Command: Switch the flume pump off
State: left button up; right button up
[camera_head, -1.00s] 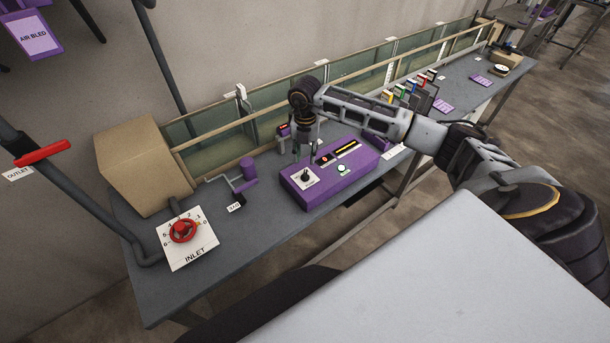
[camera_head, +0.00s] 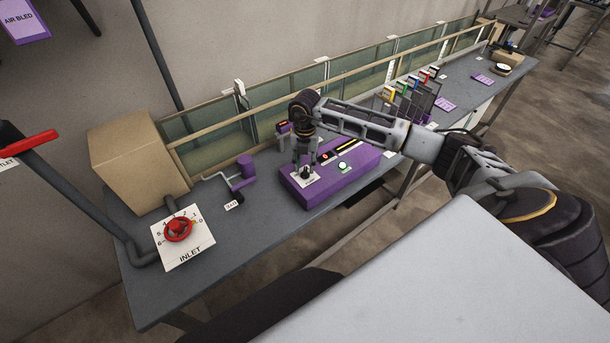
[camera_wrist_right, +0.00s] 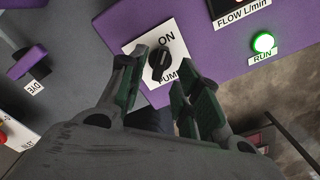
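The purple pump box (camera_head: 335,178) stands on the grey bench. Its black rotary knob sits on a white plate marked "ON" and "PUMP"; the knob (camera_wrist_right: 161,64) shows clearly in the right wrist view. The green RUN lamp (camera_wrist_right: 264,42) is lit, and it also shows in the head view (camera_head: 344,166). My right gripper (camera_head: 305,168) points down just over the knob plate. In the right wrist view its two fingers (camera_wrist_right: 160,78) are apart, one on each side of the knob, and I see no clear contact. My left gripper is out of view.
The red inlet valve (camera_head: 178,228) and a cardboard-coloured box (camera_head: 138,158) are at the left of the bench. A purple part marked DYE (camera_head: 245,170) stands left of the pump box. The glass flume (camera_head: 280,108) runs behind. Coloured-tab plates (camera_head: 410,95) stand farther right.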

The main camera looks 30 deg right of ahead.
aim_at(305, 170)
jog(key=shift+f+b, duration=0.8)
jog(key=shift+f, duration=0.85)
jog(key=shift+f, duration=0.25)
jog(key=shift+c, duration=0.3)
grip_shut()
